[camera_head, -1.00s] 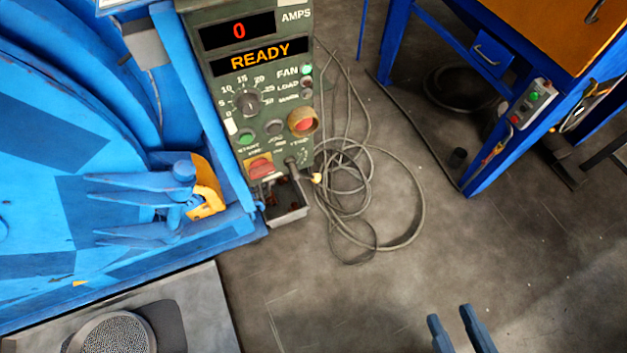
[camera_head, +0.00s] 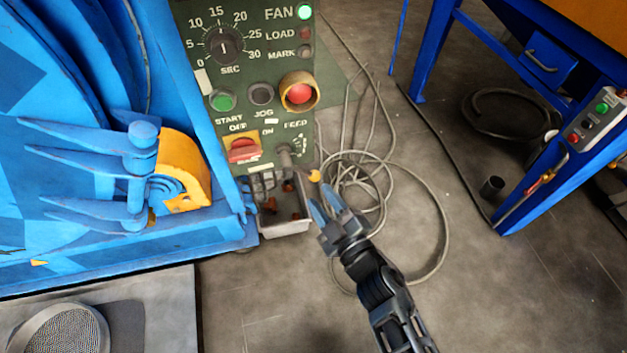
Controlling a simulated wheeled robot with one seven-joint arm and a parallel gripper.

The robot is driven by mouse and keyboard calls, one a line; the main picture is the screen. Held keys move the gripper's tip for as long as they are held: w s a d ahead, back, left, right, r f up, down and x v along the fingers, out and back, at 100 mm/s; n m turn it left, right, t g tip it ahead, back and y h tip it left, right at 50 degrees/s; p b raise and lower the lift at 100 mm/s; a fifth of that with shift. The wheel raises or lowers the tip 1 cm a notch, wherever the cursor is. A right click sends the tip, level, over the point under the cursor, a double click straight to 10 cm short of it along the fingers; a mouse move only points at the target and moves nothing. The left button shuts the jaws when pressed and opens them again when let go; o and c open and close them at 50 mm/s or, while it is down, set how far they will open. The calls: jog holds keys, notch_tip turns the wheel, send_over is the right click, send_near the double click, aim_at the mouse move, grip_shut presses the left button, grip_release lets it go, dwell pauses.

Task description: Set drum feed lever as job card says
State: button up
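The green control panel (camera_head: 230,95) stands upper left of centre beside the blue drum machine. Its feed lever (camera_head: 284,157) is a small dark handle under the FEED label, beside a short marked scale (camera_head: 299,147); its exact setting is too small to read. A yellow-orange knob (camera_head: 314,176) sits just right of the lever's lower end. My gripper (camera_head: 323,208) is just below and right of the lever, pointing up-left, apart from it in the picture. Its two blue-tipped fingers are spread with a narrow gap and nothing between them. No job card is readable in view.
A red rotary switch (camera_head: 242,149), green start button (camera_head: 222,101) and red stop button (camera_head: 299,94) are close to the lever. Loose cables (camera_head: 440,235) lie on the floor. A blue bench (camera_head: 520,190) stands right.

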aim_at(306, 174)
jog(key=shift+n, duration=0.4)
jog(key=b+x, duration=0.1)
jog(key=x, duration=0.3)
jog(key=b+x, duration=0.2)
jog(key=x, duration=0.3)
jog(key=shift+w+f+b, duration=0.25)
jog(key=shift+w+b, duration=0.05)
grip_shut()
